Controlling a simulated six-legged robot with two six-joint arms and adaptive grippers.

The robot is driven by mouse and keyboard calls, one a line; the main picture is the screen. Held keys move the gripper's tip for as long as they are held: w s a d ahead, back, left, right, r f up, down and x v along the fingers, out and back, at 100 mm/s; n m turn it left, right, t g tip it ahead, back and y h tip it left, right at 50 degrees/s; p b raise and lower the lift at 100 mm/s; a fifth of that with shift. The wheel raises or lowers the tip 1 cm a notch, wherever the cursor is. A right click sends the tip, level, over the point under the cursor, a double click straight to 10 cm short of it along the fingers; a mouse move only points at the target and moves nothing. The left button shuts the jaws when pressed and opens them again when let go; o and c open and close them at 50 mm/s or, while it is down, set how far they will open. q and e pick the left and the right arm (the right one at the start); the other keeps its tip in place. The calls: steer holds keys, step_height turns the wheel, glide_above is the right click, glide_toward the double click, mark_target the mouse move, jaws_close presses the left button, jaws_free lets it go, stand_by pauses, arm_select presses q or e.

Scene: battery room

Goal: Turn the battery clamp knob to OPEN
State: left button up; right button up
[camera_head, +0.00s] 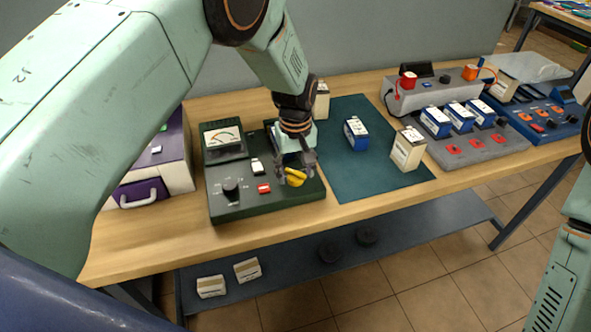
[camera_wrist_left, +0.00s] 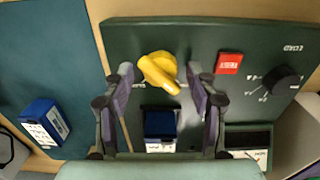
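The yellow clamp knob (camera_head: 295,178) sits on the front right part of the dark green tester (camera_head: 232,207). In the left wrist view the knob (camera_wrist_left: 158,69) has its narrow end pointing down and slightly right. My left gripper (camera_head: 297,171) is over the knob. In the wrist view its fingers (camera_wrist_left: 160,76) stand either side of the knob with a small gap on each side, so it is open. A blue battery (camera_wrist_left: 160,128) sits in the tester behind the knob, between the fingers. No OPEN marking is readable. My right gripper is out of view; only part of that arm shows.
The tester also carries a red button (camera_wrist_left: 229,63), a black dial (camera_head: 231,189) and a meter (camera_head: 222,136). A teal mat (camera_head: 345,181) on the right holds a blue battery (camera_head: 356,133) and a cream one (camera_head: 407,149). A purple case (camera_head: 140,192) stands left.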

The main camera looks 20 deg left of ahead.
mark_target(295, 172)
arm_select(q)
step_height(295, 172, up, 12)
stand_by(0.7)
steer(key=shift+f, duration=0.1)
stand_by(0.3)
